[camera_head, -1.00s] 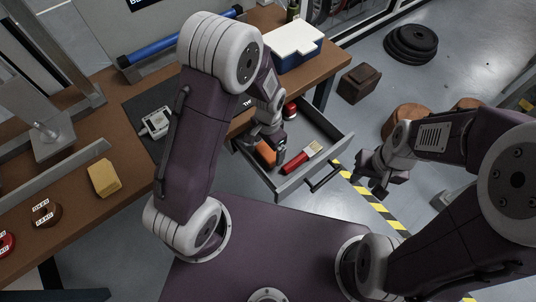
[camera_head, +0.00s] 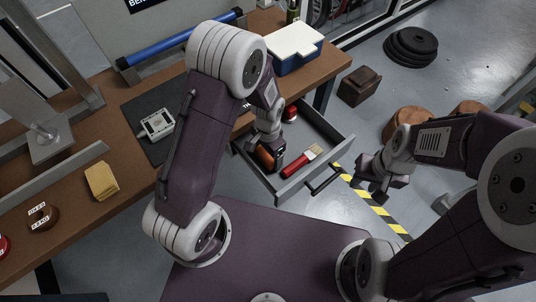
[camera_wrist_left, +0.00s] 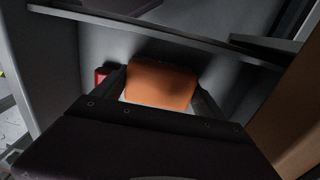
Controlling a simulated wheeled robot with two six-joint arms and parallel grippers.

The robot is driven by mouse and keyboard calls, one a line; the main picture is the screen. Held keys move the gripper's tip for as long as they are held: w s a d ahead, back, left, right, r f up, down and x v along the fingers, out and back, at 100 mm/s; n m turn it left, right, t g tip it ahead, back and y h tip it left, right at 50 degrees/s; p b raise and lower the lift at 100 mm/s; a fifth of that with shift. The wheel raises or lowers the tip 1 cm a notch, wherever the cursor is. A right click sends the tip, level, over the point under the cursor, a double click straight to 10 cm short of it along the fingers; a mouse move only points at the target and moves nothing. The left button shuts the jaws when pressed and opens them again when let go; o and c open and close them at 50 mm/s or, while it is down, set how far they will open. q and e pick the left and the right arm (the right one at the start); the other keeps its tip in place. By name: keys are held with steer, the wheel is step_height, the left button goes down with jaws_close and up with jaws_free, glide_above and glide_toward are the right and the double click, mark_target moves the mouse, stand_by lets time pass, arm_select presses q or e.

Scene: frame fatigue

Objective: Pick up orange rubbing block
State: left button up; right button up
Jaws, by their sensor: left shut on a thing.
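The orange rubbing block (camera_head: 265,157) is in the open drawer (camera_head: 331,159), near its left side. In the left wrist view the block (camera_wrist_left: 162,84) sits between the two fingers of my left gripper (camera_wrist_left: 165,92). My left gripper (camera_head: 272,152) reaches down into the drawer and is shut on the block. I cannot tell whether the block still touches the drawer floor. My right gripper (camera_head: 374,185) hangs to the right of the drawer, away from the block; its fingers are too small to tell open from shut.
A red-handled brush (camera_head: 299,163) lies in the drawer right of my left gripper, with a red round item (camera_head: 290,113) at the back. The wooden bench (camera_head: 130,182) above holds a yellow block (camera_head: 101,181), a small device (camera_head: 156,123) and a blue-and-white box (camera_head: 296,50).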

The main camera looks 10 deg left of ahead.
arm_select(q)
step_height(320, 180, up, 4)
steer(key=shift+w+f+p, duration=0.1)
steer(key=shift+f+p, duration=0.15)
steer(key=shift+p, duration=0.35)
steer(key=w+d+r+p, duration=0.2)
steer(key=w+d+r, duration=0.3)
steer(key=d, duration=0.5)
steer(key=shift+d+r, duration=0.25)
steer(key=shift+r, duration=0.7)
